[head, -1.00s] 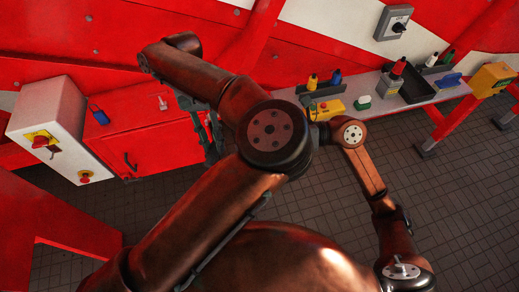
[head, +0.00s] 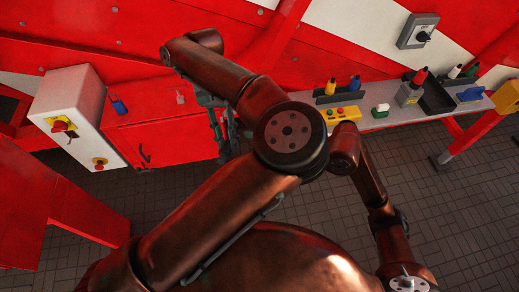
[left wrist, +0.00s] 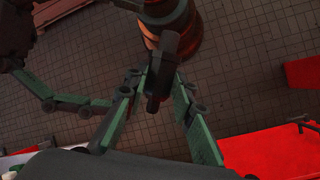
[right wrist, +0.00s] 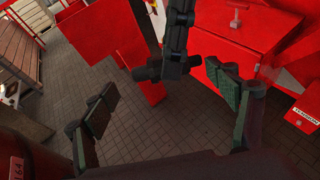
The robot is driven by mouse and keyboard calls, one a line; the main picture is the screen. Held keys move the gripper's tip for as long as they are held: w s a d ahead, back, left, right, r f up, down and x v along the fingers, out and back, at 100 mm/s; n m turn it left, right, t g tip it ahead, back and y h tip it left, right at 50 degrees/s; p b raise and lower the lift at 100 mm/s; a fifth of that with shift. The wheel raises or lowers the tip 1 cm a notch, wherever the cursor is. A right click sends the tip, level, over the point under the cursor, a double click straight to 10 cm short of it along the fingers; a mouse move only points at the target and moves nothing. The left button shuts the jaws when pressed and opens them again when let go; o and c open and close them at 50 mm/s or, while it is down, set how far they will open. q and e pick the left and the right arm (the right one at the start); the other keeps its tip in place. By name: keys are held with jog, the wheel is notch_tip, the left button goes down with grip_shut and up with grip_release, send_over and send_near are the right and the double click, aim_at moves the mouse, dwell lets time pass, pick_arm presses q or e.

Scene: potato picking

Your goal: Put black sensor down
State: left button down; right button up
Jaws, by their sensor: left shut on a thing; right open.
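The black sensor (left wrist: 160,75) is a small dark body with a short cylindrical end, seen between the fingers of my left gripper (left wrist: 158,108), which is shut on it. In the right wrist view the sensor (right wrist: 148,72) hangs in the air, beyond my open, empty right gripper (right wrist: 168,105), roughly in line with the gap between its fingers. In the head view my left gripper (head: 220,118) hangs in front of the red cabinet; the sensor is too hard to make out there. My left arm hides my right gripper in the head view.
A grey shelf (head: 385,122) at right holds a yellow button box (head: 343,114), a dark tray (head: 436,98) and bottles. A red table (head: 85,205) is lower left.

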aim_at(230, 152)
jog(key=x, duration=0.3)
jog(key=shift+c, duration=0.4)
pick_arm(q)
jog(key=c, duration=2.7)
grip_release()
jog(key=shift+w+d, duration=0.1)
jog(key=shift+d, duration=0.05)
jog(key=shift+c, duration=0.2)
pick_arm(e)
jog(key=shift+s+a, duration=0.15)
jog(key=shift+s, duration=0.1)
jog(key=c, duration=0.9)
pick_arm(q)
jog(key=o, duration=0.9)
pick_arm(e)
jog(key=c, duration=0.4)
pick_arm(q)
jog(key=o, duration=0.3)
pick_arm(e)
jog(key=shift+o, duration=0.2)
jog(key=shift+w, duration=0.2)
